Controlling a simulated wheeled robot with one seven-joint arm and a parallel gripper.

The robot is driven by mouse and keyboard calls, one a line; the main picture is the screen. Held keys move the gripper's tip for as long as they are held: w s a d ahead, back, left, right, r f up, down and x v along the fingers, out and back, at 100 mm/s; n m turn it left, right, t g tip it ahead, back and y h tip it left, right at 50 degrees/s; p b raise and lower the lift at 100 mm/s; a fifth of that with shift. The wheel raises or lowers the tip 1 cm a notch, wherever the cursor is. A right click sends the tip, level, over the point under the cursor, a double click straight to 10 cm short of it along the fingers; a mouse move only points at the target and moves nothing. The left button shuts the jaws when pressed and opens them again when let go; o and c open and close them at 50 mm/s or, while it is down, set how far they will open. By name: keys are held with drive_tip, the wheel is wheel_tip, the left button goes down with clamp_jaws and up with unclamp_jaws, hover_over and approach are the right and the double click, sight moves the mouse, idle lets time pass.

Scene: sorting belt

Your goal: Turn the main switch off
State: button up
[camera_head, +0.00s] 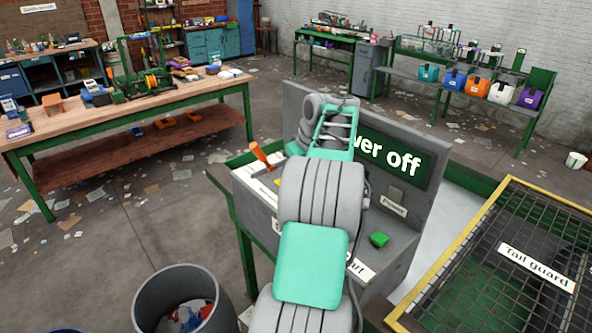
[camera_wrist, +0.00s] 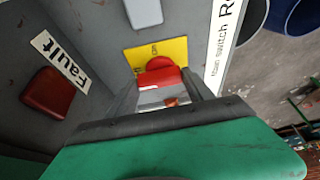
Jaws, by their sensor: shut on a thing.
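The main switch (camera_wrist: 160,77) is a red knob on a yellow plate (camera_wrist: 183,50) in the wrist view. Small text is on the plate, too blurred to read in full. My gripper (camera_wrist: 163,90) has one finger on each side of the knob and is shut on it. A white label beside it reads "main switch" (camera_wrist: 217,60). In the head view my arm hides the knob and the gripper; only a bit of the yellow plate shows. The console's display (camera_head: 396,156) shows "wer off", its left part hidden by my arm.
An orange-handled lever (camera_head: 262,157) stands up at the console's left. A green button (camera_head: 379,239) is on its right side. A red lamp (camera_wrist: 48,93) labelled "Fault" is near the knob. A grey bin (camera_head: 183,272) and a mesh tail guard (camera_head: 530,225) flank the console.

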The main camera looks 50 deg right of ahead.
drive_tip(key=o, duration=1.4)
drive_tip(key=shift+c, duration=0.2)
drive_tip(key=p+v, duration=0.1)
drive_tip(key=v, duration=0.6)
drive_tip(key=shift+s+r, duration=0.2)
drive_tip(key=shift+r, duration=0.15)
